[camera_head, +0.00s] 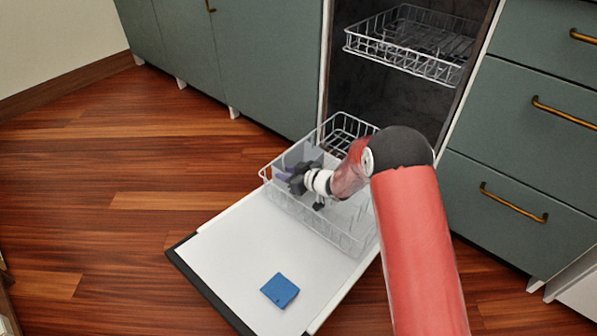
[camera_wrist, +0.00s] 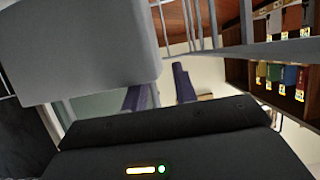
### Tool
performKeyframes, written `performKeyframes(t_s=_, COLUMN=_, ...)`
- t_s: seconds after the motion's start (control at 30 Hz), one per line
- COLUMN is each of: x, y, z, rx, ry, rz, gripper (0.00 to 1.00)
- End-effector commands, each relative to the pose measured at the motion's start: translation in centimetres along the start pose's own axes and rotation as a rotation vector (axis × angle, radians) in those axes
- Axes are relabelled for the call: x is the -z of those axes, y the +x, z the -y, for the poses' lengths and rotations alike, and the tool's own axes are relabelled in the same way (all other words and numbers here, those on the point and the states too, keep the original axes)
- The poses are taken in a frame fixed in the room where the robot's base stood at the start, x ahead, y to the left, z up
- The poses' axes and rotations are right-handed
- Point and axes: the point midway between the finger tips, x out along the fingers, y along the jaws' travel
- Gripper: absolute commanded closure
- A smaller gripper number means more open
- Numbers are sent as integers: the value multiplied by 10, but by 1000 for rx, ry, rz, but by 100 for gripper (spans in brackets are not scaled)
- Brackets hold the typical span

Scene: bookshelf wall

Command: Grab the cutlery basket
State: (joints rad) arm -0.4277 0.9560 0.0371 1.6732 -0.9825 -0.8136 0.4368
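A plain grey block-like piece (camera_wrist: 80,50), which looks like part of the cutlery basket, fills the upper left of the wrist view, close to the camera. In the head view, grey panels (camera_head: 298,153) that look like the basket stand inside the pulled-out lower rack (camera_head: 353,244), partly hidden by my gripper and arm. My gripper (camera_head: 287,175) is down in the rack beside these panels. In the wrist view its two purple fingers (camera_wrist: 160,92) are apart. The left finger's tip is hidden behind the grey piece. I see nothing clearly clamped between them.
The dishwasher door (camera_head: 225,262) lies open, with a blue square item (camera_head: 280,290) on it. An upper wire rack (camera_head: 410,45) sits above. Green drawers (camera_head: 520,130) stand at the right. Wood floor (camera_head: 110,200) is clear at the left. Rack wires (camera_wrist: 205,25) pass near my fingers.

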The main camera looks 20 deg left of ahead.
Motion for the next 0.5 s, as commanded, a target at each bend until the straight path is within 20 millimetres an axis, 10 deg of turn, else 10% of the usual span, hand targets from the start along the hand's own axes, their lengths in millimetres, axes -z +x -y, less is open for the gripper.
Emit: performKeyframes(t_s=0.5, x=0, y=28, z=0, rx=-1, ry=0, rz=0, gripper=78)
